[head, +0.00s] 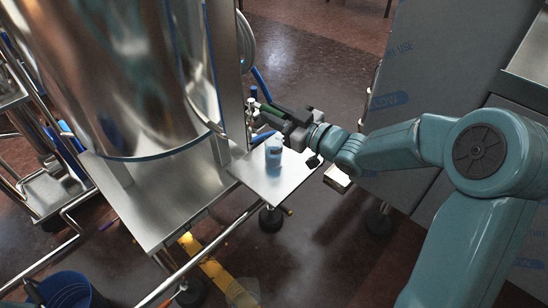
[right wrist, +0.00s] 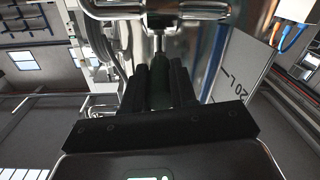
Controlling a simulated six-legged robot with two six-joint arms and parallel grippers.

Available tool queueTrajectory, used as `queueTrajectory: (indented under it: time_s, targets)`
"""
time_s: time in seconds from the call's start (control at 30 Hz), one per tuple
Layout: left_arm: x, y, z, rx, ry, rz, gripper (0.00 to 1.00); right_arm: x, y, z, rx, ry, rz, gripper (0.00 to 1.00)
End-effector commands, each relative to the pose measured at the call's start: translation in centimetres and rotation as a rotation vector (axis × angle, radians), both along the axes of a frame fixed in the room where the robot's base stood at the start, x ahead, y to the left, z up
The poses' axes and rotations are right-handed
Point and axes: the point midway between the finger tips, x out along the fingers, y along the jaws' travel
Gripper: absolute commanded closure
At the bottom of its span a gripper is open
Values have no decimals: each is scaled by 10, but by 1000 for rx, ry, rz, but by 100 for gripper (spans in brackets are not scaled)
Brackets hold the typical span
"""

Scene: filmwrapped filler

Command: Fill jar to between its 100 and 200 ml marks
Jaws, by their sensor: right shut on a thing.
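A small jar (head: 273,152) stands upright on a metal shelf (head: 290,178). It looks pale at the top and blue below; its marks and fill level are too small to read. A metal tap (head: 250,116) sticks out from the tank's side, behind and left of the jar. My right gripper (head: 264,109) is above and beyond the jar, at the tap. In the right wrist view its dark fingers (right wrist: 158,78) are shut on a dark green handle (right wrist: 158,98) with a metal stem running to the tank fittings. My left gripper is out of view.
A large shiny tank (head: 120,70) stands on a metal platform (head: 165,205) at left. A blue bucket (head: 72,291) is at the lower left. A grey wrapped panel (head: 425,85) stands behind my right arm. Open floor (head: 325,240) lies right of the shelf.

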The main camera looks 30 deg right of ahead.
Motion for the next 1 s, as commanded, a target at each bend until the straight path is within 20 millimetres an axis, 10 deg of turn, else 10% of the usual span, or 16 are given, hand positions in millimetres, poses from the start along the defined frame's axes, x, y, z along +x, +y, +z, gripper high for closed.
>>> queueTrajectory:
  time_s: [0.63, 0.67, 0.73, 1.0]
  targets:
    - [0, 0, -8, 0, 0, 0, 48, -1, 5, 4, -1, -11, -54, 100]
    - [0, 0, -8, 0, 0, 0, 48, 0, 5, 4, -1, -11, -54, 70]
    - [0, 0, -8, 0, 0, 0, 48, 0, 5, 4, -1, -10, -54, 48]
    - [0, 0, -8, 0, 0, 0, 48, -1, 4, 2, 0, -5, -56, 48]
